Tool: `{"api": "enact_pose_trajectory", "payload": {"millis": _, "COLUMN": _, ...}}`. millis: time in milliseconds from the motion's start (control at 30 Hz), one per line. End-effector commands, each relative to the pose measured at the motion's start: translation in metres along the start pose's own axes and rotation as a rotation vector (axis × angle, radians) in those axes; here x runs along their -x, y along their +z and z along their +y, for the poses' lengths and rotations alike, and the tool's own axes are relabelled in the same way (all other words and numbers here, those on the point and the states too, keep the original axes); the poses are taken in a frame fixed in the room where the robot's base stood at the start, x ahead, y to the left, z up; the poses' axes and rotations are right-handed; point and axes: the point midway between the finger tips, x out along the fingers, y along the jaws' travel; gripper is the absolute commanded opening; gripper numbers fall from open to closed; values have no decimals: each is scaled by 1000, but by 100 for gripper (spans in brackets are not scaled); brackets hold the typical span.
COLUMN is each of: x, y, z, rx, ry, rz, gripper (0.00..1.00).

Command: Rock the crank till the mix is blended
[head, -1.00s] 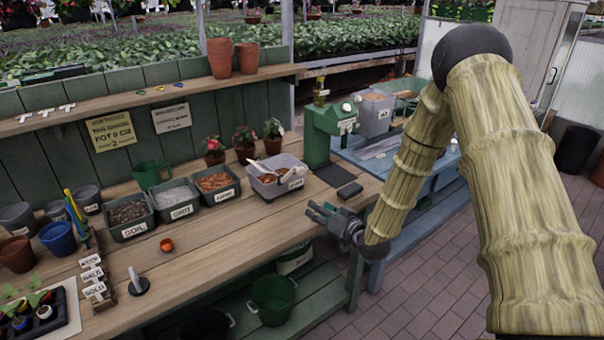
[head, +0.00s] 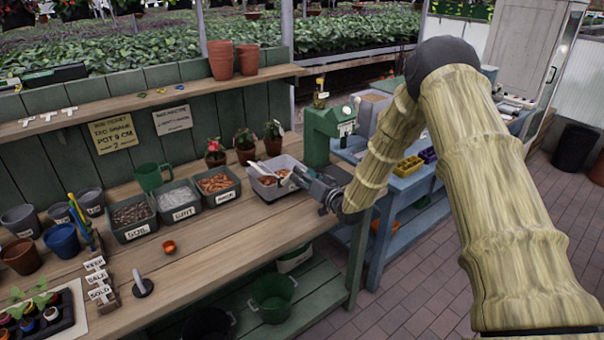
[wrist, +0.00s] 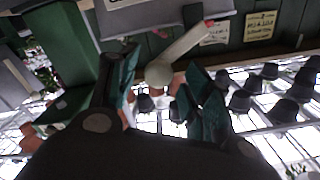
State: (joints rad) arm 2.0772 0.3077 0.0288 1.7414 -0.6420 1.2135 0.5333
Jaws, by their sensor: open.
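A grey mixing tub (head: 262,190) with orange-brown mix (head: 270,180) stands on the potting bench beside the green machine. A pale bar crosses its rim; I take it for the crank (head: 256,168). In the wrist view a pale bar (wrist: 188,44) with a round knob end and a red tip shows, probably this crank.
The green machine (head: 318,140) stands just behind my gripper. Bins of soil (head: 133,232), grit and bark (head: 222,200) stand left of the tub, with potted flowers (head: 245,142) behind.

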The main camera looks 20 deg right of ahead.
Motion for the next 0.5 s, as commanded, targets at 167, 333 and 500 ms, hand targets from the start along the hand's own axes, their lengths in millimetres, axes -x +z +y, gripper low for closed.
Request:
{"api": "enact_pose_trajectory", "payload": {"millis": 167, "x": -9, "y": 1, "z": 0, "rx": 0, "ry": 0, "rz": -1, "gripper": 49}}
{"api": "enact_pose_trajectory", "payload": {"millis": 333, "x": -10, "y": 1, "z": 0, "rx": 0, "ry": 0, "rz": -1, "gripper": 49}}
{"api": "enact_pose_trajectory", "payload": {"millis": 500, "x": -10, "y": 1, "z": 0, "rx": 0, "ry": 0, "rz": 0, "gripper": 40}}
